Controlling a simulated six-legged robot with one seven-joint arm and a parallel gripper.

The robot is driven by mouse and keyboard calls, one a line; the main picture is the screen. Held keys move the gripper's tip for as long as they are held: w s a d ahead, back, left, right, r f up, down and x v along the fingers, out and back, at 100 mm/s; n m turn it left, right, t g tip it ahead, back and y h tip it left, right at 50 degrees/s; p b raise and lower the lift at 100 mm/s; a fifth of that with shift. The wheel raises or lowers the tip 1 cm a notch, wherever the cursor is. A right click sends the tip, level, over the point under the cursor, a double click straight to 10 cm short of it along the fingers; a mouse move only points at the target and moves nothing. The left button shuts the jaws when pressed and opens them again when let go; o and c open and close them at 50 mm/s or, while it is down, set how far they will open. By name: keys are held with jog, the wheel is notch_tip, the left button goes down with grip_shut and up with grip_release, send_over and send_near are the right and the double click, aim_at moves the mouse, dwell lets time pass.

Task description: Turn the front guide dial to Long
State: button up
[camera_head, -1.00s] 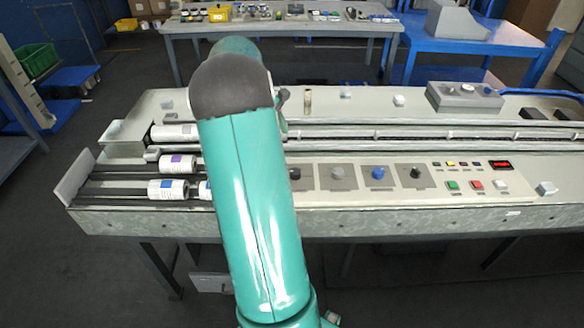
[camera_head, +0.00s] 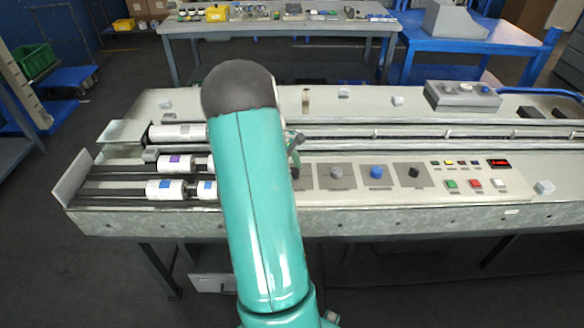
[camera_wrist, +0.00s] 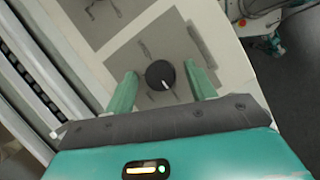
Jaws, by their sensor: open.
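A round black dial (camera_wrist: 160,75) with a white pointer mark sits on a grey square plate (camera_wrist: 125,62) in the wrist view. The mark points toward the bottom of that view, slightly right. The plate's lettering is too small to read. My gripper (camera_wrist: 161,72) is open, with one green finger on each side of the dial. I cannot tell whether the fingers touch it. In the head view my gripper (camera_head: 294,150) shows partly beside my arm, over the left end of the dial row. The leftmost dial is hidden there.
To the right along the panel are a grey dial (camera_head: 336,171), a blue dial (camera_head: 376,171) and another black dial (camera_head: 414,172). Beyond them are coloured buttons (camera_head: 475,183) and a red display (camera_head: 498,163).

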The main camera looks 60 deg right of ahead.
jog(key=shift+c, duration=0.2)
jog(key=c, duration=0.9)
jog(key=shift+d+m, duration=0.1)
jog(key=shift+m, duration=0.3)
jog(key=m+y, duration=0.1)
jog(key=m, duration=0.1)
jog(key=m+y, duration=0.1)
jog(key=m, duration=0.2)
jog(key=shift+d+r+t, duration=0.1)
jog(key=shift+d+t, duration=0.05)
jog(key=shift+t, duration=0.15)
jog(key=m+y, duration=0.1)
jog(key=m, duration=0.2)
jog(key=m+t+y, duration=0.1)
jog(key=m, duration=0.1)
jog(key=shift+s+d+m, duration=0.1)
jog(key=shift+m, duration=0.3)
jog(key=o, duration=0.9)
jog(key=shift+t, duration=0.3)
